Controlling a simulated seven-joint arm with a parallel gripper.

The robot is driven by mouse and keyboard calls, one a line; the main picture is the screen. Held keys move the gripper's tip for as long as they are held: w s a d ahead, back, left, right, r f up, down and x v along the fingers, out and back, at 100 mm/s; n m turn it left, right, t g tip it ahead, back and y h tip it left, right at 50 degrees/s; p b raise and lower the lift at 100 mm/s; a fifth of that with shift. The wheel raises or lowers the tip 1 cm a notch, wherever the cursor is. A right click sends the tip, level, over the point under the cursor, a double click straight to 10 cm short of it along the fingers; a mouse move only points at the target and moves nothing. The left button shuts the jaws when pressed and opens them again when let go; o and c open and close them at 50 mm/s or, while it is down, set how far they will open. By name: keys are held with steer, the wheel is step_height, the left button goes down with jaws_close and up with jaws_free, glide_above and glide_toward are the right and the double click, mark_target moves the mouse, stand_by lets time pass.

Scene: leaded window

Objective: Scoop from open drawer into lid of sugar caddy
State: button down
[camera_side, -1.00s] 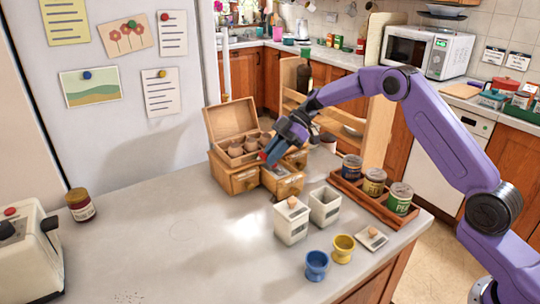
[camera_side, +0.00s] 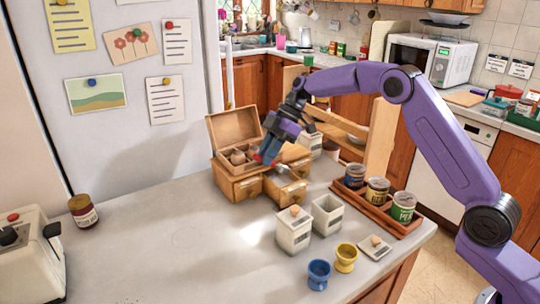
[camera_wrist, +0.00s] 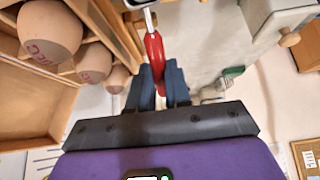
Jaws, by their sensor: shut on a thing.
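My gripper (camera_side: 268,153) is shut on the red handle of the scoop (camera_wrist: 153,55), above the wooden drawer chest. The scoop's metal end runs off the top of the wrist view, so its load is hidden. The open drawer (camera_side: 285,190) juts from the chest's front right, below my gripper. A closed white caddy (camera_side: 293,230) with a wooden knob stands in front of the chest. An open white caddy (camera_side: 327,212) stands beside it. A loose white lid (camera_side: 375,247) with a knob lies on the counter at right. The caddy labels are unreadable here.
A tray of tins (camera_side: 377,207) stands right of the caddies. Blue (camera_side: 318,275) and yellow (camera_side: 345,254) cups stand in front. The counter's left middle is clear.

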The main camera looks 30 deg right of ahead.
mark_target(256, 154)
steer(key=shift+a+r+h, duration=0.45)
steer(key=shift+a+h, duration=0.1)
steer(key=shift+h, duration=0.05)
steer(key=shift+a+r+h, duration=0.3)
steer(key=shift+a+h, duration=0.25)
steer(key=shift+h, duration=0.45)
steer(key=shift+a+r+h, duration=0.25)
steer(key=shift+a+h, duration=0.25)
steer(key=shift+h, duration=0.5)
steer(key=shift+s+a+r, duration=0.1)
steer(key=shift+s, duration=0.15)
steer(key=s+n, duration=0.5)
steer(key=s, duration=1.6)
steer(key=w+d+r+g+y, duration=0.3)
steer(key=d+g+y, duration=0.2)
steer(key=d+y, duration=0.3)
steer(key=shift+d+g+y, duration=0.25)
steer(key=shift+g+y, duration=0.15)
steer(key=shift+y, duration=1.5)
